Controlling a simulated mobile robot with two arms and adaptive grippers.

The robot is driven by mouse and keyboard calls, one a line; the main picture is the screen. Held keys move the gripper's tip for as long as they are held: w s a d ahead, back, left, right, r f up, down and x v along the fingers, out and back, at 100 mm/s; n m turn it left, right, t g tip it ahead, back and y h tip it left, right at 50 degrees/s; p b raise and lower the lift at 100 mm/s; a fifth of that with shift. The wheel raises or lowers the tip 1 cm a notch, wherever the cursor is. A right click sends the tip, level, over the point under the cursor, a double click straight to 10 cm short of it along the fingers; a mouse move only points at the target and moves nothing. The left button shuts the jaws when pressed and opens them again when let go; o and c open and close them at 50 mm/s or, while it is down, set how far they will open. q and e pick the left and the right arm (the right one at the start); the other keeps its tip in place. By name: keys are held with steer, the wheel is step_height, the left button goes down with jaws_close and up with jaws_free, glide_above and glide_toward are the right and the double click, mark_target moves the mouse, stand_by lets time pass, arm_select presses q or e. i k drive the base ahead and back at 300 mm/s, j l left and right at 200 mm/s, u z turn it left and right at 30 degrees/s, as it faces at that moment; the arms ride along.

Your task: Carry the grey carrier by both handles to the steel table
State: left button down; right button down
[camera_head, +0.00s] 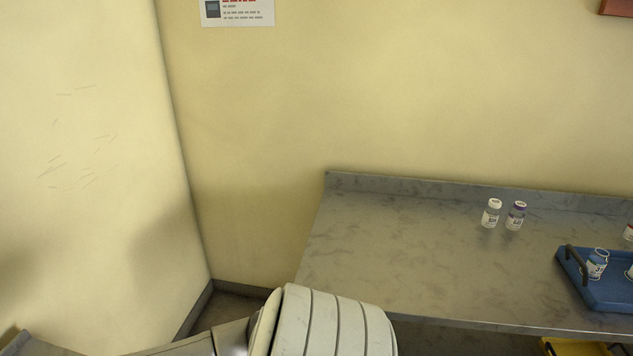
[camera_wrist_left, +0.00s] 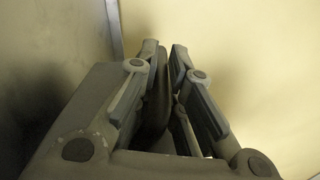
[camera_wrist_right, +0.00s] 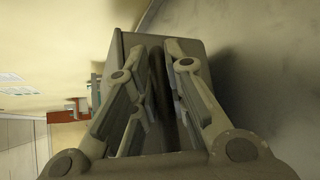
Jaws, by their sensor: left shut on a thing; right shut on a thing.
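The grey carrier (camera_wrist_right: 190,46) shows in the right wrist view as a box behind the fingers. Part of it (camera_wrist_left: 82,100) also shows in the left wrist view. My left gripper (camera_wrist_left: 164,50) is shut on a dark upright handle (camera_wrist_left: 155,95) of the carrier. My right gripper (camera_wrist_right: 156,50) is shut on the other handle (camera_wrist_right: 157,85). The carrier and both grippers are outside the head view, so its height and contents are hidden. The steel table (camera_head: 400,250) stands at the right of the head view, with a low raised back edge.
Two small vials (camera_head: 491,213) (camera_head: 515,216) stand near the table's back. A blue tray (camera_head: 600,292) with a dark handle and bottles sits at its right. Something yellow (camera_head: 575,346) is below the front edge. The table's left half is clear. A wall (camera_head: 90,160) rises at left.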

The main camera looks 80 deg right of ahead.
mark_target(422, 268)
steer(key=k+j+z, duration=0.1)
steer(key=k, duration=0.25)
steer(key=k+j+z, duration=0.1)
steer(key=k+j, duration=0.2)
steer(key=z, duration=2.75)
steer(key=i+l, duration=0.15)
steer(key=i, duration=0.35)
steer(key=i+l, duration=0.15)
steer(key=i, duration=0.3)
steer(key=z, duration=0.05)
